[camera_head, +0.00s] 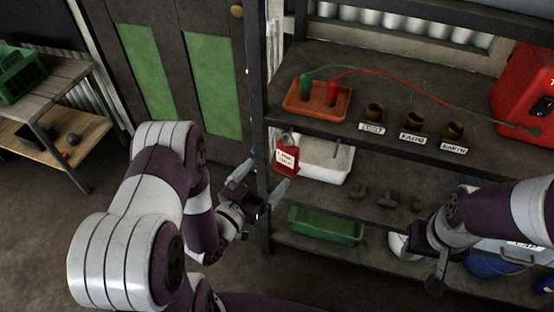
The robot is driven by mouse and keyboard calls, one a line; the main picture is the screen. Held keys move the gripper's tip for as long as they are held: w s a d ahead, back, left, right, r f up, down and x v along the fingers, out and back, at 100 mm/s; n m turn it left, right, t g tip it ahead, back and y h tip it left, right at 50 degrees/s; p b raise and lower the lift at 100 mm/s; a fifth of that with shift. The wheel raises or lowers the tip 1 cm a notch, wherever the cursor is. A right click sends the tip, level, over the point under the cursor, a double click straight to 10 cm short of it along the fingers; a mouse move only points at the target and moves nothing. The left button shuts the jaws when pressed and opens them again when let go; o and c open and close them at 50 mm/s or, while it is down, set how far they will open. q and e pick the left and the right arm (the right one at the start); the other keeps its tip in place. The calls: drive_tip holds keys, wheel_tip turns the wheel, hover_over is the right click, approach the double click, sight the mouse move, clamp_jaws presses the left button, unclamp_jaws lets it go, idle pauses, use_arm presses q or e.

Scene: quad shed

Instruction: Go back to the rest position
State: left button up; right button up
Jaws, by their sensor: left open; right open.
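My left gripper (262,187) is in front of the left post of the shelf rack (258,90), beside a red tag (286,158) with a white label and a metal loop on top. The gripper is open. The tag's lower edge lies close to a fingertip; I cannot tell whether they touch. My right gripper (422,262) is open at the lower right, in front of the lower shelves, with its fingers pointing down and left. Its fingertips are partly dark and hard to make out.
An orange tray (316,113) with green and red clips, labelled brass cups (412,122) and a red box (522,95) stand on the upper shelf. A white bin (328,158) and green tray (326,226) sit below. A wooden bench (50,85) stands left; floor between is clear.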

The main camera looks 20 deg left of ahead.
use_arm(q)
drive_tip(key=w+a+r+g+y+p, duration=0.25)
drive_tip(key=r+g+y+p, duration=0.2)
drive_tip(key=g+p, duration=0.25)
drive_tip(key=s+d+r+n+g+p, duration=0.1)
drive_tip(key=s+r+n+g+p, duration=0.2)
drive_tip(key=s+r+g, duration=0.5)
drive_tip(key=s+r, duration=0.2)
drive_tip(key=s, duration=0.3)
drive_tip(key=shift+s+d+g+y, duration=0.2)
drive_tip(key=shift+s+g+y, duration=0.1)
drive_tip(key=shift+g+y, duration=0.1)
idle(0.9)
